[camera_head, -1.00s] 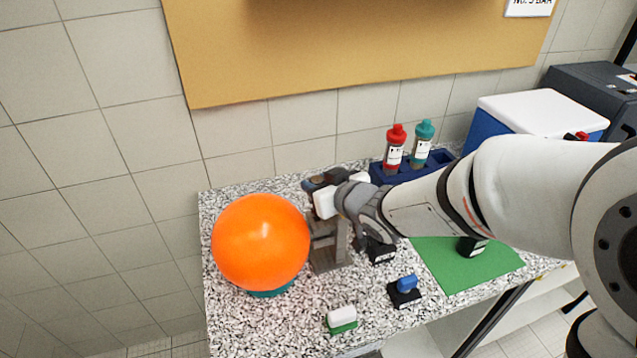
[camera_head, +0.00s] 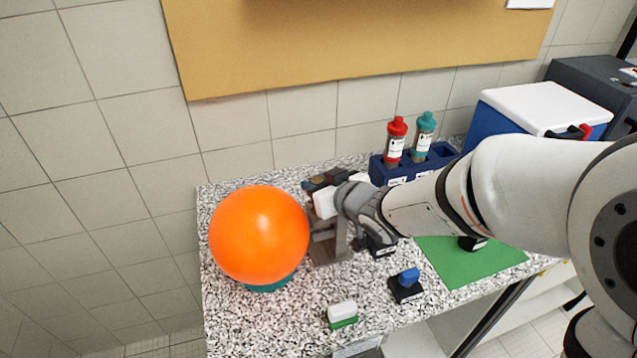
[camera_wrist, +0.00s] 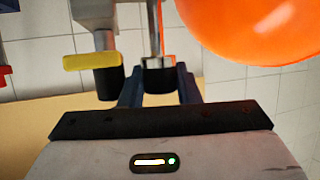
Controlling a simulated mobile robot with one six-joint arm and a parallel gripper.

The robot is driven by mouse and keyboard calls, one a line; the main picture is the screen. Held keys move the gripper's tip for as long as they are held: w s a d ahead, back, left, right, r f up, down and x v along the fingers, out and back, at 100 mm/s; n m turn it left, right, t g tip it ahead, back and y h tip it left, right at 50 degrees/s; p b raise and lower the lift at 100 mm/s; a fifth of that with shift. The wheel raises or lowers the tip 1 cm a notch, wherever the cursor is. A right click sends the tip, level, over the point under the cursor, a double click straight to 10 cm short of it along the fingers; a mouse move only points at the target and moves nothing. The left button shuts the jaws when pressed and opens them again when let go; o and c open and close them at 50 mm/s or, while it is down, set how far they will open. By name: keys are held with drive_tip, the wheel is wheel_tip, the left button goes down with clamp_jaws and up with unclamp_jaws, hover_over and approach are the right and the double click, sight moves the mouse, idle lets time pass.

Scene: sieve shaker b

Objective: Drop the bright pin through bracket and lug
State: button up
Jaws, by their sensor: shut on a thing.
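In the wrist view my gripper (camera_wrist: 159,88) is shut on the bright pin (camera_wrist: 155,28). The pin has a shiny shank and a dark head, and the head sits between the two fingers. Next to it is a grey post with a yellow tab (camera_wrist: 92,62) and a black end. In the head view a grey upright stand (camera_head: 329,240), apparently the bracket, is on the speckled bench. My gripper is at the top of this stand, and my wrist covers part of it. I cannot make out the lug or the holes, nor whether the pin is in them.
A large orange ball (camera_head: 258,235) on a teal base stands close left of the stand. A blue rack (camera_head: 398,172) with red-capped and teal-capped bottles is behind. A black block with a blue top (camera_head: 406,284) and a white-and-green block (camera_head: 342,314) lie in front. A green mat (camera_head: 470,262) is right.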

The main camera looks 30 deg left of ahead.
drive_tip(key=shift+f+b, duration=0.75)
drive_tip(key=shift+f, duration=0.15)
drive_tip(key=shift+r+p, duration=0.2)
drive_tip(key=shift+p, duration=0.1)
drive_tip(key=shift+r+p, duration=1.4)
drive_tip(key=shift+r, duration=0.35)
drive_tip(key=shift+f+b, duration=1.9)
drive_tip(key=shift+f, duration=0.1)
drive_tip(key=o, duration=1.1)
drive_tip(key=shift+s, duration=0.15)
drive_tip(key=shift+d, duration=0.1)
